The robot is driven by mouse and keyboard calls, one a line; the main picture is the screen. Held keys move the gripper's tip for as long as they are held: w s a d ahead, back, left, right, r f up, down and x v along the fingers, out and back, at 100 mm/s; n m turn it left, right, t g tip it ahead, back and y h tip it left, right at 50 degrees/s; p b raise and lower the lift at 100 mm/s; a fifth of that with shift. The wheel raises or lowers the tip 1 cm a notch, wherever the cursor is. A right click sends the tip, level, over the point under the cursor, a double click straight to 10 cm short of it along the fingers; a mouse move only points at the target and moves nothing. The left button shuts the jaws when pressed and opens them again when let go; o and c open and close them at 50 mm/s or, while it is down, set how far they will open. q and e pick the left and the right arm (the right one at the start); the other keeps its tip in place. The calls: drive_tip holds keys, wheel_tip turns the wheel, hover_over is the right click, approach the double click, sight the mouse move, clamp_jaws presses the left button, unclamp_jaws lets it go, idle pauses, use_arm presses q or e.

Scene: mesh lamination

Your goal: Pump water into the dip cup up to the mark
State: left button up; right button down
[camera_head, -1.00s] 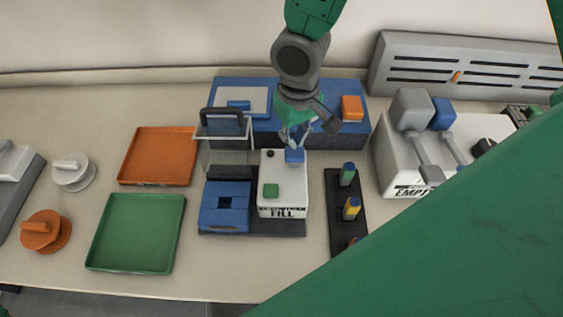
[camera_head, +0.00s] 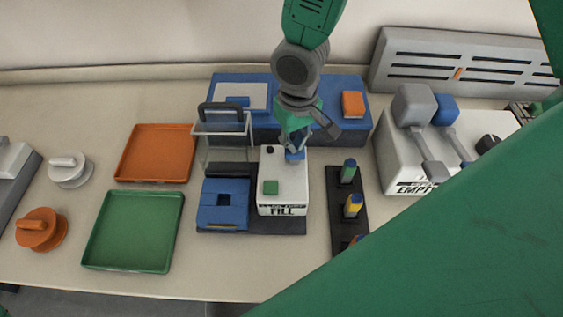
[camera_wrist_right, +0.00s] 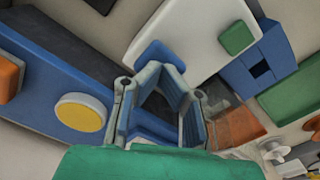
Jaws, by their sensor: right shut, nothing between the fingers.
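A white box (camera_head: 281,193) labelled FILL stands on a dark base, with a green square button (camera_head: 270,187) and a blue block (camera_head: 299,154) on its top. The box also shows in the wrist view (camera_wrist_right: 200,30), as does the blue block (camera_wrist_right: 156,54). My right gripper (camera_head: 291,150) points down at the blue block, shut and empty. Its fingertips are at or just above the block; contact is unclear. A clear vessel with a black handle (camera_head: 222,110), possibly the dip cup, stands left of the box. Its water level and mark cannot be made out. My left gripper is out of view.
A blue bench (camera_head: 335,124) lies behind, with an orange block (camera_head: 353,104). A blue holder (camera_head: 224,205) stands left of the box, a black rack (camera_head: 343,222) right. Orange (camera_head: 156,153) and green (camera_head: 132,232) trays lie left; a white EMPTY machine (camera_head: 400,155) stands right.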

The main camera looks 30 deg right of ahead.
drive_tip(key=shift+f+b, duration=0.8)
drive_tip(key=shift+f, duration=0.55)
wheel_tip(320, 180, up, 8)
drive_tip(key=p, duration=0.8)
drive_tip(key=shift+r, duration=0.15)
